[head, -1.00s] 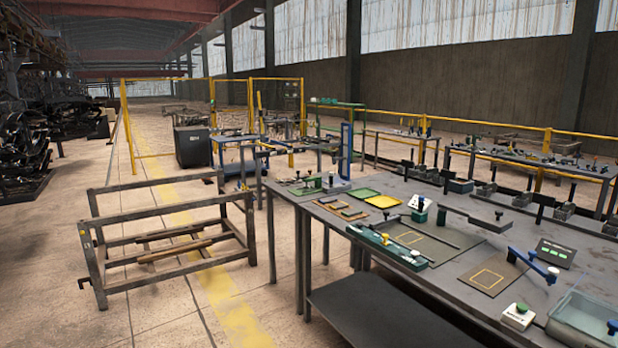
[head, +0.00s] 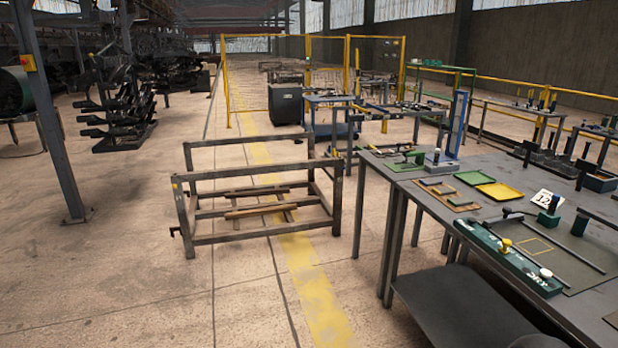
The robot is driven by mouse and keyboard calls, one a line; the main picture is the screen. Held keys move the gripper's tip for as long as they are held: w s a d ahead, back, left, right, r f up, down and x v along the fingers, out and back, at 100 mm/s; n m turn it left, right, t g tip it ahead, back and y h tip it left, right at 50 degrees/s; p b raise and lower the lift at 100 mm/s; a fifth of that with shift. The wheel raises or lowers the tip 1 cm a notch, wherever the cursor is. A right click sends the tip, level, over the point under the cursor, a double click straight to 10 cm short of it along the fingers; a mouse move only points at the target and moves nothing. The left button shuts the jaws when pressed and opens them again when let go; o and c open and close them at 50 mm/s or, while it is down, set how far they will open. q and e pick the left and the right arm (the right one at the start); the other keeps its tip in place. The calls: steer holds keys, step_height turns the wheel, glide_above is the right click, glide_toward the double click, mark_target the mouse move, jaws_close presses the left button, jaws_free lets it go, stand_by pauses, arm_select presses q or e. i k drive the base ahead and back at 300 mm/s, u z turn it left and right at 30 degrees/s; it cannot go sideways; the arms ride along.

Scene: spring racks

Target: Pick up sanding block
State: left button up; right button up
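I cannot pick out a sanding block for sure. A small green block with a dark knob (head: 549,212) stands on the grey workbench (head: 520,168) at the right, beside a white card marked 12 (head: 546,198). A brown wooden tray with small pieces (head: 446,194) lies near the bench's left edge; the pieces are too small to name. Neither of my grippers is in view.
A long green fixture (head: 508,257) lies along the bench's front edge. Green (head: 474,177) and yellow (head: 499,191) trays lie behind it. A low metal rack (head: 262,236) stands on the floor left of the bench. Floor between them is clear.

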mark_target(411, 143)
steer(key=u, duration=0.4)
steer(key=i, duration=1.4)
steer(key=u, duration=0.5)
steer(key=i, duration=1.4)
steer(key=z, duration=0.65)
steer(key=i, duration=1.25)
steer(key=z, duration=1.15)
steer(key=i, duration=0.7)
steer(key=z, duration=0.35)
steer(key=k, duration=0.9)
steer(key=z, duration=0.2)
steer(key=i, duration=0.9)
steer(key=u, duration=0.1)
